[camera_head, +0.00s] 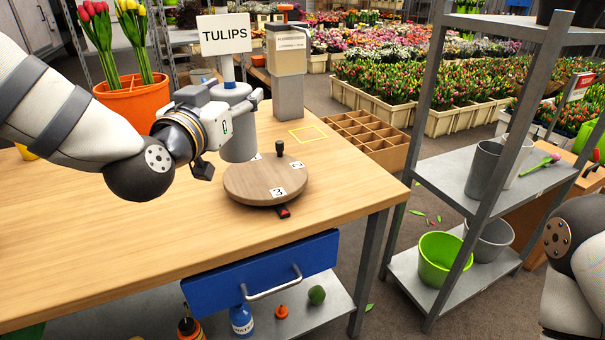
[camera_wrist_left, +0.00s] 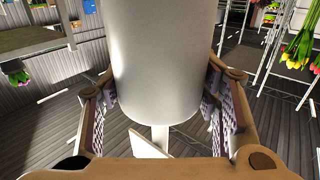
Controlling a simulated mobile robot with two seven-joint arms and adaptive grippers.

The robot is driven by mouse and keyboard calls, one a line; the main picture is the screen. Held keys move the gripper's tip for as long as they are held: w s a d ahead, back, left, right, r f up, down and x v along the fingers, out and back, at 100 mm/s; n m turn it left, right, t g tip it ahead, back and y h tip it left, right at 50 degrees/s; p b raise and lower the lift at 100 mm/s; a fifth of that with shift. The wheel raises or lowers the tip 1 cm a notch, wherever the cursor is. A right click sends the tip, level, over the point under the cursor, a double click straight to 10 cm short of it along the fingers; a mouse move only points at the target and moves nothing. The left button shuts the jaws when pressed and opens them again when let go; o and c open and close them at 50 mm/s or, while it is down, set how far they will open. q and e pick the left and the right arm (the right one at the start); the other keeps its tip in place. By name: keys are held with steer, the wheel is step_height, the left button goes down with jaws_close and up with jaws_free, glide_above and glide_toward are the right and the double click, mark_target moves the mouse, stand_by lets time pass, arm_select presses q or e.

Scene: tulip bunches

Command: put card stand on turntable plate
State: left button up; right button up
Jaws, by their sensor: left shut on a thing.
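The card stand (camera_head: 238,135) is a pale grey cylinder with a post and a white card reading TULIPS (camera_head: 225,34) on top. It looks upright in the head view. My left gripper (camera_head: 218,118) is shut on its cylinder from the left. In the left wrist view the cylinder (camera_wrist_left: 165,65) fills the space between the two finger pads, hiding much of the scene beyond. The turntable plate (camera_head: 262,184) is a round wooden disc with numbered labels and a dark knob at its back edge. The cylinder's lower end overlaps its back left rim; I cannot tell whether they touch. My right gripper is out of view.
A grey box-like device (camera_head: 289,80) stands at the back of the wooden table (camera_head: 120,235). An orange pot (camera_head: 135,103) of tulips stands at the back left. A blue drawer (camera_head: 260,272) is under the front edge.

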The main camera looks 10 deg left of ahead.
arm_select(q)
steer(key=w+f+b, duration=0.4)
steer(key=w+f, duration=0.9)
steer(key=w, duration=0.1)
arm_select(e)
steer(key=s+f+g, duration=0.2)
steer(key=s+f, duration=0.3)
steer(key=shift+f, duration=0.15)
arm_select(q)
steer(key=shift+d, duration=0.1)
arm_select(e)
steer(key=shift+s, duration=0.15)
arm_select(q)
steer(key=shift+f, duration=0.2)
steer(key=o, duration=1.4)
steer(key=shift+o, duration=0.3)
